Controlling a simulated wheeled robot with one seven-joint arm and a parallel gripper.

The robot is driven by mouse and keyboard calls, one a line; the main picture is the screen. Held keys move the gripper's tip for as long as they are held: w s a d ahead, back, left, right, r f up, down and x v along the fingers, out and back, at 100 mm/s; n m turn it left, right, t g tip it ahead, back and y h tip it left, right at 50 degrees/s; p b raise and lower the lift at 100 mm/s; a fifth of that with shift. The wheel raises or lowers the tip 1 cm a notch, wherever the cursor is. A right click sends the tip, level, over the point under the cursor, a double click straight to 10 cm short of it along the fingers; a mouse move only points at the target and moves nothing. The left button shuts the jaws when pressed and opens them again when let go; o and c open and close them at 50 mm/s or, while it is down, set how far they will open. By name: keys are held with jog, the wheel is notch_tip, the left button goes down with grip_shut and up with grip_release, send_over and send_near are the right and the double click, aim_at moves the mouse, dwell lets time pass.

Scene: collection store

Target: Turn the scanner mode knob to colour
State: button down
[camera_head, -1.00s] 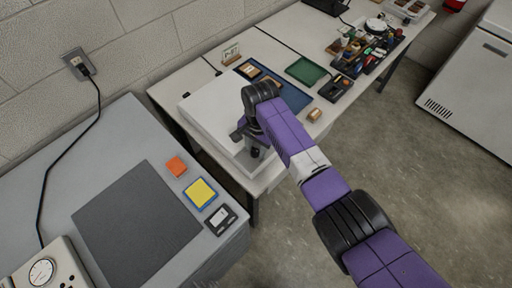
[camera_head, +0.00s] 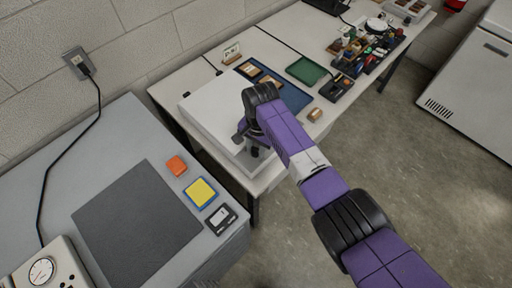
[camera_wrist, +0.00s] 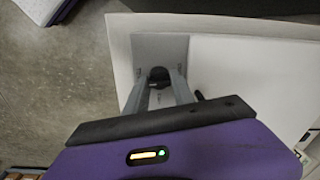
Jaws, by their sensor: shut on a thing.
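The scanner (camera_head: 213,105) is a white flat box on the white table, partly hidden by my arm. In the wrist view its pale lid (camera_wrist: 255,75) fills the right side, with a grey panel (camera_wrist: 150,48) at its corner. The dark round knob (camera_wrist: 159,72) sits on that panel, between my fingers. My gripper (camera_wrist: 160,90) is shut on the knob, one finger on each side. In the head view my gripper (camera_head: 254,150) is at the scanner's front edge. The knob's markings and its pointer cannot be read.
A grey desk (camera_head: 118,122) at the left holds a dark mat (camera_head: 137,222), an orange block (camera_head: 176,166), a yellow-and-blue pad (camera_head: 200,193) and a small black device (camera_head: 221,219). Behind the scanner lie a blue mat (camera_head: 292,97), a green tray (camera_head: 307,71) and several small items.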

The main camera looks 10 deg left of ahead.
jog(key=n+b, duration=0.1)
jog(key=n, duration=0.3)
jog(key=shift+n, duration=0.3)
jog(key=n+b, duration=0.1)
jog(key=n, duration=0.3)
jog(key=shift+w, duration=0.1)
jog(key=n+b, duration=0.1)
jog(key=n, duration=0.4)
jog(key=shift+g, duration=0.3)
jog(key=n+b, duration=0.1)
jog(key=n, duration=0.3)
jog(key=shift+a+n, duration=0.1)
jog(key=shift+n, duration=0.2)
jog(key=n+b, duration=0.1)
jog(key=n, duration=0.3)
jog(key=shift+h, duration=0.3)
jog(key=n, duration=0.5)
jog(key=shift+a, duration=0.1)
jog(key=n+b, duration=0.1)
jog(key=n, duration=0.3)
jog(key=shift+r+n, duration=0.1)
jog(key=shift+n, duration=0.2)
jog(key=shift+n+h, duration=0.3)
jog(key=shift+n, duration=1.5)
jog(key=shift+a, duration=0.1)
